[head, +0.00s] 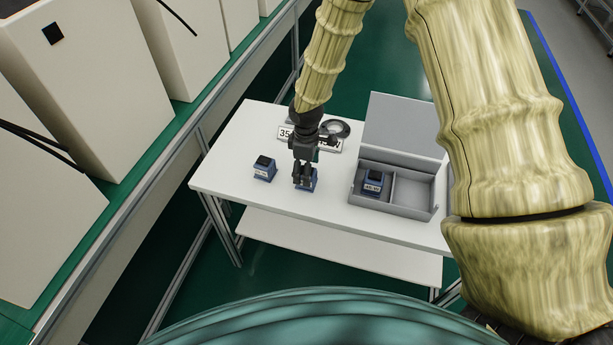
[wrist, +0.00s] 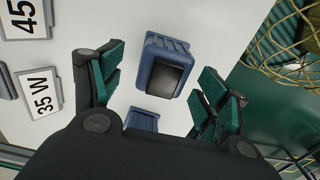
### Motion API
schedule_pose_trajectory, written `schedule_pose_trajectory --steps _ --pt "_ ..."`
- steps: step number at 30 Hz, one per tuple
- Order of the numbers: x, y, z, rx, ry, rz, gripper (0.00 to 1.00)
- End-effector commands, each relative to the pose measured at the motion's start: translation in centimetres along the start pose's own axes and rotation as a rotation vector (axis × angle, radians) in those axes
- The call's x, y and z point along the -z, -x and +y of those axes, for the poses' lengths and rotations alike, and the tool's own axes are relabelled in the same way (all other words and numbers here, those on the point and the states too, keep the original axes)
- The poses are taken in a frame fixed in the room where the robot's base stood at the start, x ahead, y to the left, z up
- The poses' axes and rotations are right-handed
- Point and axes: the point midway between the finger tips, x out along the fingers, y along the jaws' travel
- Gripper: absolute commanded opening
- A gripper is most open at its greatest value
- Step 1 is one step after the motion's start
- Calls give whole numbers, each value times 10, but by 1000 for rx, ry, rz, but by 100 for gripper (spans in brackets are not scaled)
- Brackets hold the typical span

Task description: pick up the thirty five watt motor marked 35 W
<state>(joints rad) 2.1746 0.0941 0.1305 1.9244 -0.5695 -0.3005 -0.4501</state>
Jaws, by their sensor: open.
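Two blue motors with dark tops stand on the white table. One motor (head: 313,181) is right under my gripper (head: 303,181), which partly hides it. The other motor (head: 264,168) stands a little to the left. In the wrist view, one motor (wrist: 166,66) shows between the open, empty fingers of my gripper (wrist: 160,95). Part of a second motor (wrist: 143,119) shows lower down, cut off by the gripper body. No marking is readable on either motor. A card reading 35 W (wrist: 38,93) lies to the left in the wrist view, and another card starting 45 (wrist: 22,18) is above it.
A grey two-compartment box (head: 414,210) with a raised lid (head: 402,127) stands at the table's right. Another blue motor (head: 373,182) sits in its left compartment; its small label looks like 45 W. A dark round object (head: 337,127) lies behind the cards. The table's front left is clear.

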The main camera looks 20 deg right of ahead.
Motion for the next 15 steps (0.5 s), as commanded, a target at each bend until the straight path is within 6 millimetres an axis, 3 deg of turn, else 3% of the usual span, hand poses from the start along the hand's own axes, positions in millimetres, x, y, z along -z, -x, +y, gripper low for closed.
schedule_pose_trajectory --steps 9,15 --pt "-2 -31 -4 1 1 -2 75" --pt "-2 -40 -3 0 1 -1 75"
